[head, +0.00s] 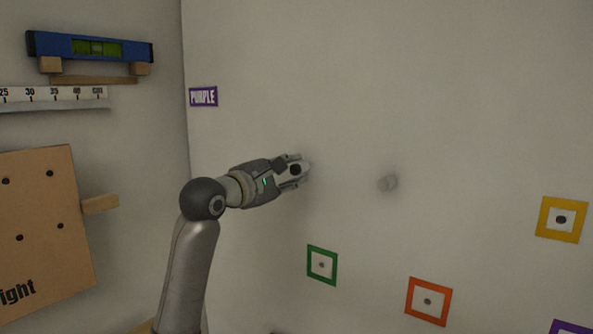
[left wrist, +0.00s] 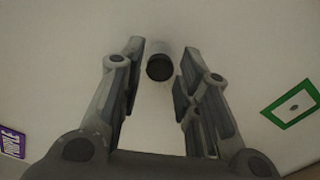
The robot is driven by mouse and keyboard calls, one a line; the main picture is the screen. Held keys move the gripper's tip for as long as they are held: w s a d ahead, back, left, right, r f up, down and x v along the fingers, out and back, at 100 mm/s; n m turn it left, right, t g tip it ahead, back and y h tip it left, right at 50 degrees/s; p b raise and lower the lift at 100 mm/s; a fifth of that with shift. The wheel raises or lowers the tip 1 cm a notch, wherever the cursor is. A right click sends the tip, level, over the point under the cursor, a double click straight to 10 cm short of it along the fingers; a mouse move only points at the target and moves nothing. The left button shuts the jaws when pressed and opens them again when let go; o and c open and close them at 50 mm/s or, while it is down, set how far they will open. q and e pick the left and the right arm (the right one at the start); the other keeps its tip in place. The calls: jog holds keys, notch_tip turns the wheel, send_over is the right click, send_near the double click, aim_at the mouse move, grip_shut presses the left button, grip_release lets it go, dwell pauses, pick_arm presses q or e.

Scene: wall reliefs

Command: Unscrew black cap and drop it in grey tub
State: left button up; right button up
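The black cap (head: 296,169) is a dark round end on a pale stub that stands out from the wall. In the left wrist view the black cap (left wrist: 159,69) shows between the two fingers, near their tips, with a gap on each side. The pale stub (left wrist: 161,52) shows behind it. My left gripper (head: 292,167) is open at the wall, one finger to each side of the cap. It also shows open in the left wrist view (left wrist: 161,58). My right gripper is not in view. I see no grey tub in either view.
A pale grey round knob (head: 388,182) is on the wall to the right. Green (head: 322,265), orange (head: 428,301) and yellow (head: 562,219) framed squares sit lower. A PURPLE label (head: 203,96) is upper left. A blue level (head: 90,47) and brown board (head: 40,228) are on the left wall.

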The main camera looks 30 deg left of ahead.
pick_arm(q)
jog(key=shift+m+p, duration=0.3)
jog(key=shift+m, duration=0.7)
jog(key=m, duration=0.3)
jog(key=shift+m+p, duration=0.35)
jog(key=shift+m, duration=0.05)
jog(key=m+p, duration=0.1)
jog(key=m, duration=0.2)
jog(key=shift+r+m, duration=0.1)
jog(key=shift+m, duration=0.2)
jog(key=shift+s+m, duration=0.1)
jog(key=shift+m, duration=1)
jog(key=m+p, duration=0.1)
jog(key=m, duration=0.3)
jog(key=shift+m+p, duration=0.4)
jog(key=shift+m, duration=0.6)
jog(key=m+p, duration=0.2)
jog(key=m, duration=0.2)
jog(key=shift+m, duration=0.5)
